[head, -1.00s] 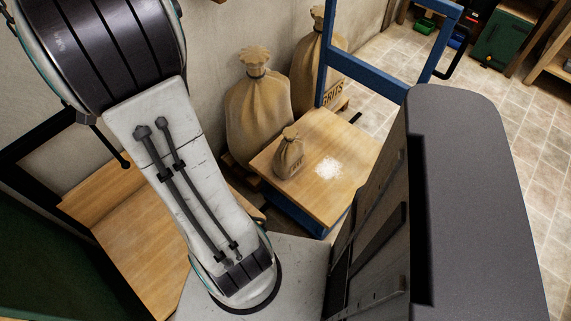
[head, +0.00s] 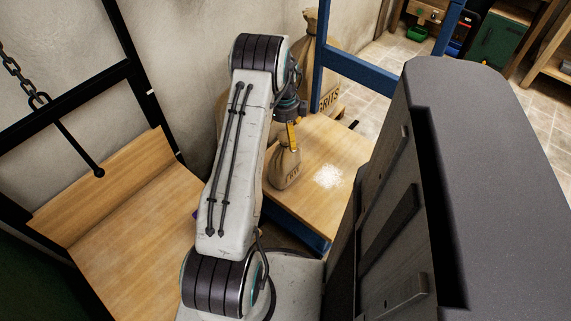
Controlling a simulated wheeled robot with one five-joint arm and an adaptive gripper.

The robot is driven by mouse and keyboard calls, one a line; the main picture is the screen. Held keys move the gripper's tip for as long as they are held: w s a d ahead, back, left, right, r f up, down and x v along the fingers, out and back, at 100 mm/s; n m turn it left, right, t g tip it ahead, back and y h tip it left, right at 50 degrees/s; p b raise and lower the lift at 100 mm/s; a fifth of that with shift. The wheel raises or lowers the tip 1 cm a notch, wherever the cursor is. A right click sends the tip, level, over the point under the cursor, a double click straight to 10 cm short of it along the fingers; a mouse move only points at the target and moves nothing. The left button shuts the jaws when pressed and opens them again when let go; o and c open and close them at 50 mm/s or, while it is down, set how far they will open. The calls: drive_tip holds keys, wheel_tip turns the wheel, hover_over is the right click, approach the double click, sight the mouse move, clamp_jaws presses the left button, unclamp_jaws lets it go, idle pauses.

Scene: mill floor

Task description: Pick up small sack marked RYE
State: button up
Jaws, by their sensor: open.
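The small sack (head: 285,170) is tan, tied at the neck, and stands upright on the wooden deck (head: 343,150) of a blue-framed cart. Dark lettering shows on its front, too small to read surely. My gripper (head: 291,138), with a yellow part showing, is at the top of the sack, around or just in front of its neck. Its jaws are open; I cannot tell whether they touch the cloth. The sack's tied top is mostly hidden by the gripper, and my arm covers the area to its left.
A large sack marked GRITS (head: 325,85) stands behind the cart. The cart's blue handle frame (head: 360,65) rises at the back. White powder (head: 328,176) lies on the deck right of the small sack. A wooden bench (head: 130,235) with a black frame is at left.

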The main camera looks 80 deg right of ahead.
sight(285, 147)
drive_tip(key=shift+s+f+b, duration=0.15)
drive_tip(key=shift+f+b, duration=0.3)
drive_tip(key=shift+f, duration=3.05)
drive_tip(key=shift+a, duration=0.15)
drive_tip(key=c, duration=1.5)
drive_tip(key=shift+r, duration=0.1)
drive_tip(key=shift+c, duration=0.2)
